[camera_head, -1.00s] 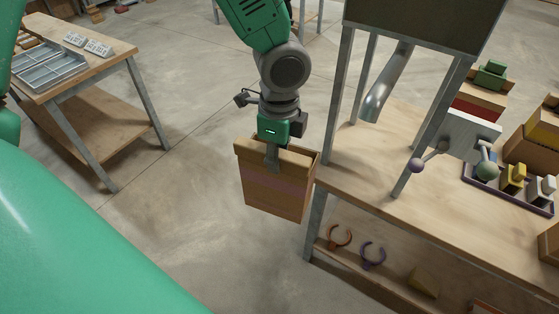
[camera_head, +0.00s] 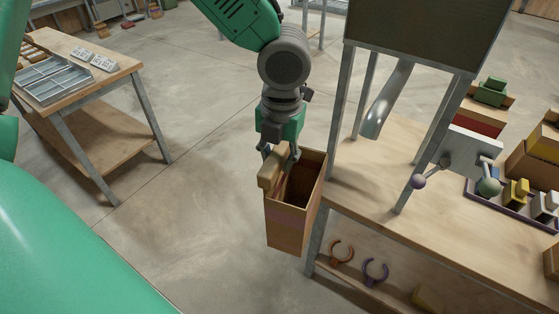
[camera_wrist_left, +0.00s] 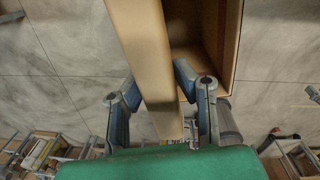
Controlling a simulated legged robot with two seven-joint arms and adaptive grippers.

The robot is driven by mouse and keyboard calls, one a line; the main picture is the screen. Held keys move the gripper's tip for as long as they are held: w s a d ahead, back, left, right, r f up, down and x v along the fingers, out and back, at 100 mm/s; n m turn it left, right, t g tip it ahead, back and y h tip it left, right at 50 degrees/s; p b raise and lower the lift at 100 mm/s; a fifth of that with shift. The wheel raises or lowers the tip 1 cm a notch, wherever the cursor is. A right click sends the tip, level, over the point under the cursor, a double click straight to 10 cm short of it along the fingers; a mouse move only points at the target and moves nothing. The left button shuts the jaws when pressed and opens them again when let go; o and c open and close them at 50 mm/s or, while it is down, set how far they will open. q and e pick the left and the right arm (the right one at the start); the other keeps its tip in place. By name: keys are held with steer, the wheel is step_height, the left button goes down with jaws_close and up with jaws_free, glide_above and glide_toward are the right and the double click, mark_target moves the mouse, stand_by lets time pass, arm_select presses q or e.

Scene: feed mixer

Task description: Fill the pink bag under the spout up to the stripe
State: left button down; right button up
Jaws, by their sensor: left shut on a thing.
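A brown open-topped bag (camera_head: 289,229) with a faint pinkish band hangs in front of the left end of the workbench. My left gripper (camera_head: 279,158) is shut on a tan piece (camera_head: 269,173) at the bag's upper left side. In the left wrist view, the tan piece (camera_wrist_left: 147,45) runs between the fingers (camera_wrist_left: 160,85), and the bag's open mouth (camera_wrist_left: 190,25) is beside it. The inside looks dark; I cannot tell its contents. The metal spout (camera_head: 385,105) slopes down from the hopper (camera_head: 423,35), up and right of the bag. My right gripper is out of view.
The hopper's metal leg (camera_head: 342,105) stands close right of the bag. Orange (camera_head: 341,252) and purple (camera_head: 375,271) hooks sit on the lower shelf. The benchtop (camera_head: 375,180) below the spout is clear.

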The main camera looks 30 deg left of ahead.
mark_target(326, 154)
arm_select(q)
steer(key=shift+r+m, duration=0.2)
steer(key=shift+m, duration=0.9)
steer(key=w+d, duration=0.2)
steer(key=w, duration=0.1)
steer(key=w+d, duration=0.2)
steer(key=w, duration=0.1)
steer(key=w+d, duration=0.2)
steer(key=w, duration=0.2)
steer(key=shift+d, duration=0.1)
steer(key=shift+w, duration=0.1)
